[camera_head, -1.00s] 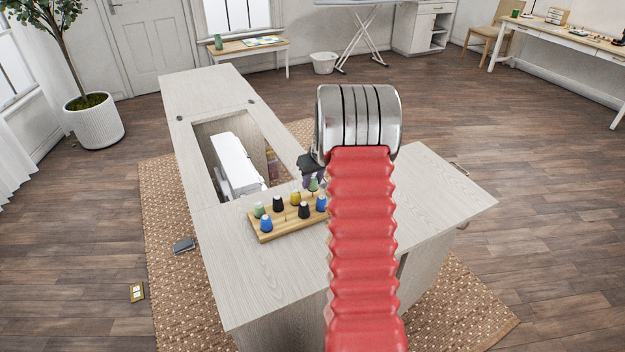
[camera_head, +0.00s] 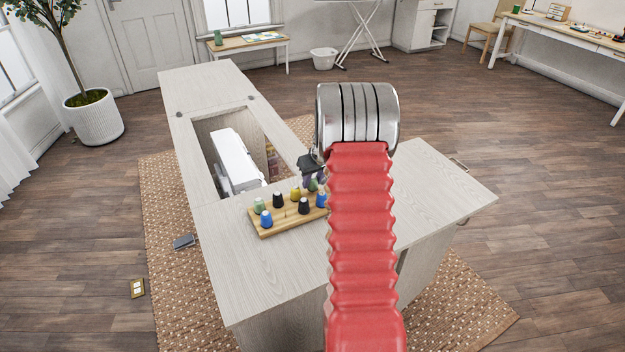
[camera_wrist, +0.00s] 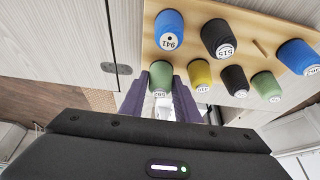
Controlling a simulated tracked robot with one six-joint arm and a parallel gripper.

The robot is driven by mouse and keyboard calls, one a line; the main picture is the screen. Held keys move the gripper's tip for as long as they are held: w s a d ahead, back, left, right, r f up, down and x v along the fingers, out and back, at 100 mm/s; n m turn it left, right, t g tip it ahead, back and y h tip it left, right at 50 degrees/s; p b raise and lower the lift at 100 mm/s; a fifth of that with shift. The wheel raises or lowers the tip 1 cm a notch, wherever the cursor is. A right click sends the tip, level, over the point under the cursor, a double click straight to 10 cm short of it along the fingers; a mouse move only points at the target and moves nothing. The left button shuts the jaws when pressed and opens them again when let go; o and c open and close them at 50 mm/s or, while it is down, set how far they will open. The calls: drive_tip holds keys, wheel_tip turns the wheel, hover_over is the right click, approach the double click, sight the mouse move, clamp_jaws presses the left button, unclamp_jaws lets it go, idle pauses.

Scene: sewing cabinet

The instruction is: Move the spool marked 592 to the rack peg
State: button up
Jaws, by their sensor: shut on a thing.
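The wooden spool rack (camera_head: 262,238) stands on the cabinet top, with spools in two rows. My gripper (camera_wrist: 160,103) has dark purple fingers, shut on a green spool (camera_wrist: 160,74) at the end of the row nearer to it. The spool's end label is small and upside down; it appears to read 592. I cannot tell whether the spool is clear of the rack. In the head view my gripper (camera_head: 313,180) and the spool are partly hidden by my red arm. A bare rack peg (camera_wrist: 260,47) stands between the black spool marked 515 (camera_wrist: 222,38) and a blue spool (camera_wrist: 297,57).
A blue spool marked 941 (camera_wrist: 169,30) is beside 515. A yellow spool (camera_wrist: 200,74), a black spool (camera_wrist: 235,80) and another green spool (camera_wrist: 266,86) line the held spool's row. The white sewing machine (camera_head: 236,160) sits in the cabinet well behind the rack. The front cabinet top is clear.

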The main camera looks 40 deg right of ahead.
drive_tip(key=o, duration=1.1)
drive_tip(key=shift+r, duration=0.1)
drive_tip(key=v, duration=1.3)
drive_tip(key=shift+s+r, duration=0.2)
drive_tip(key=shift+a, duration=0.1)
idle(0.4)
